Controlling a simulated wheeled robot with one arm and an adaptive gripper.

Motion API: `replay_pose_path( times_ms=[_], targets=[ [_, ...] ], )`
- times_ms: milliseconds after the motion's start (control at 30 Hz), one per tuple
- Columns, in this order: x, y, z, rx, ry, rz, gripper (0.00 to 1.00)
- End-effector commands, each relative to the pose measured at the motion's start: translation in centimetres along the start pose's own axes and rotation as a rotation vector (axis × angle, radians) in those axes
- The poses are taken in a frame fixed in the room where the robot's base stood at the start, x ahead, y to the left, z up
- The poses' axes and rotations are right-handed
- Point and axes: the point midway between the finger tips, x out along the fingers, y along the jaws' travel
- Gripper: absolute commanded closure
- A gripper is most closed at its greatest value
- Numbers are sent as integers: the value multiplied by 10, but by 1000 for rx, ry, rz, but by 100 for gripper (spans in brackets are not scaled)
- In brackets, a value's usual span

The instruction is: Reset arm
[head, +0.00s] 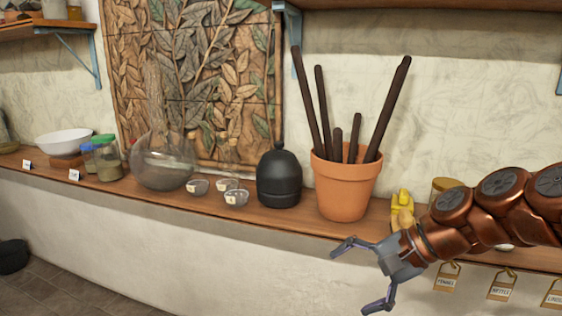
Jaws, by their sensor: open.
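My gripper (352,278) is open and empty at the lower right of the head view. Its two grey fingers point to the left and are spread wide apart. My copper-coloured arm comes in from the right edge. The gripper appears in front of the shelf's front edge, below the terracotta pot (345,192). Nothing is between the fingers.
A wooden shelf (240,221) runs along the wall. It bears the pot with dark sticks, a black rounded vessel (279,180), a large glass flask (162,168), small glass bowls, jars and a white bowl (64,142). A yellow object (402,207) stands behind my arm. Labelled tags hang below the shelf.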

Motion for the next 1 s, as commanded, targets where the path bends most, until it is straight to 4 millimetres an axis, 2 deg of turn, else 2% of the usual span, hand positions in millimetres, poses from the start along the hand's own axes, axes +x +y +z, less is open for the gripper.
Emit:
replay_pose_path(
  times_ms=[33,200,400,500,600,700,1000],
  targets=[
    [11,17,21,-86,5,90,0],
    [32,90,63,-346,10,375,0],
    [22,179,86,-574,-12,672,0],
    [12,210,90,-644,-25,772,0],
    [4,230,92,-681,-41,836,0],
    [0,239,93,-699,-47,865,0],
    [-1,240,93,-701,-47,867,0]
  ],
)
